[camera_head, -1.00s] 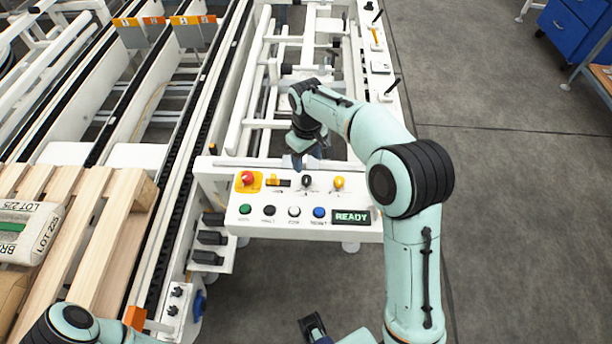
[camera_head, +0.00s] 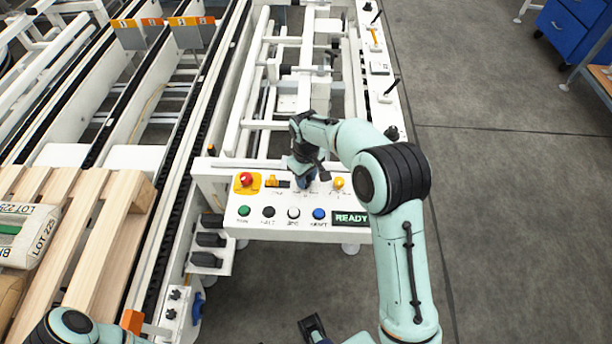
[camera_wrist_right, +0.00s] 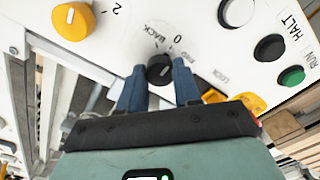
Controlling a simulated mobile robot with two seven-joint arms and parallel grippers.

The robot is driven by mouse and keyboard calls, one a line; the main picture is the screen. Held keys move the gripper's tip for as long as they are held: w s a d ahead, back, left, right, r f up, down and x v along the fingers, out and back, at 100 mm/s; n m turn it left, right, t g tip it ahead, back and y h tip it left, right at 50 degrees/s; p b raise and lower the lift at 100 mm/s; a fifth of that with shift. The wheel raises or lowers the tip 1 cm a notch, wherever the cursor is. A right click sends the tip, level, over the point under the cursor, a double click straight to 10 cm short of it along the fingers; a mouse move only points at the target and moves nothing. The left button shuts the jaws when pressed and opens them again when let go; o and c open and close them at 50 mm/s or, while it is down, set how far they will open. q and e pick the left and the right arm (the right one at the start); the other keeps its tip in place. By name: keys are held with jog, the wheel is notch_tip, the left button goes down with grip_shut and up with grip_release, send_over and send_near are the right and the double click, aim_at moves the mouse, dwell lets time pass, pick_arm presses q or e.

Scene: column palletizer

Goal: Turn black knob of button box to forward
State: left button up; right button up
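The button box (camera_head: 240,222) is a white panel at the end of the white conveyor frame. My right gripper (camera_head: 306,186) is over its upper row, where it hides the black knob in the head view. In the right wrist view, the black knob (camera_wrist_right: 159,69) has a white pointer mark, with the labels BACK and 0 beside it. The blue fingertips of my right gripper (camera_wrist_right: 158,86) stand apart on either side of the knob, with narrow gaps; contact cannot be made out.
A red button (camera_head: 246,179) on a yellow base and a yellow knob (camera_head: 338,183) flank the gripper. A row of green, black, white and blue buttons lies in front, beside a READY display (camera_head: 350,218). A wooden pallet (camera_head: 120,235) stands left.

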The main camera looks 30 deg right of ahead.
jog(key=shift+c, duration=1)
jog(key=m+p, duration=0.1)
jog(key=m, duration=0.3)
jog(key=shift+r+m+p, duration=0.1)
jog(key=shift+m+p, duration=0.2)
jog(key=shift+m, duration=0.1)
jog(key=shift+m+p, duration=0.5)
jog(key=shift+m, duration=1.7)
jog(key=o, duration=1.1)
jog(key=shift+c, duration=0.2)
